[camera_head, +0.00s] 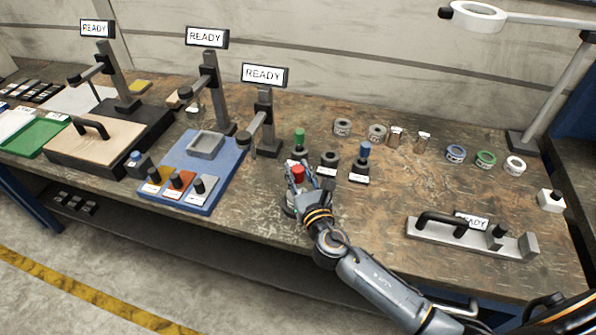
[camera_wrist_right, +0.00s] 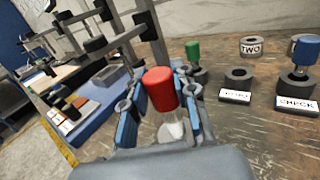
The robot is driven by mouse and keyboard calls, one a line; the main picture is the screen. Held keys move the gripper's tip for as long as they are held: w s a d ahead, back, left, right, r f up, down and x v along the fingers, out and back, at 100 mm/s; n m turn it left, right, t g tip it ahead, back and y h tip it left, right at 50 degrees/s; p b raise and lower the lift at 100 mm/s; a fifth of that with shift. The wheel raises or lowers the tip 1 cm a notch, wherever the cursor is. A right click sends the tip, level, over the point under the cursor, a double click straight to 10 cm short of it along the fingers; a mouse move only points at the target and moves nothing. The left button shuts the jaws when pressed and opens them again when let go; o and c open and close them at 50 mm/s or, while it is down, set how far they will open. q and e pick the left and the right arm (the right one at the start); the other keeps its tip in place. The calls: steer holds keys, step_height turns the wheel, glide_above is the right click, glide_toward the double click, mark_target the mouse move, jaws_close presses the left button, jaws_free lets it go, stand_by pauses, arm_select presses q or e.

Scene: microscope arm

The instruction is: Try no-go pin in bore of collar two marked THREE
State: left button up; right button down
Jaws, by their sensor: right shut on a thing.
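My right gripper (camera_head: 296,180) is shut on a red-topped pin (camera_head: 298,172), held upright near the front middle of the table. In the wrist view the red cap (camera_wrist_right: 159,88) sits between the fingers (camera_wrist_right: 163,100), with a pale metal shaft (camera_wrist_right: 172,126) below it. An empty dark ring holder (camera_wrist_right: 240,76) stands to its right. A grey collar (camera_wrist_right: 253,47) behind that holder reads TWO. It is one of two grey collars (camera_head: 342,127) (camera_head: 377,132) at the back; I see no readable THREE on either. My left gripper is not in view.
A green-topped pin (camera_head: 299,138) and a blue-topped pin (camera_head: 365,151) stand close by; the blue one's label reads CHECK. READY stands (camera_head: 265,122) and a blue tray (camera_head: 232,172) are at left. Metal cylinders (camera_head: 396,136) and coloured rings (camera_head: 455,153) are at right. The front right table is partly clear.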

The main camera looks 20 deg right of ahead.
stand_by(0.5)
steer(key=shift+r+p, duration=0.35)
steer(key=shift+p, duration=0.15)
steer(key=shift+r, duration=0.15)
step_height(320, 180, up, 5)
steer(key=p, duration=0.5)
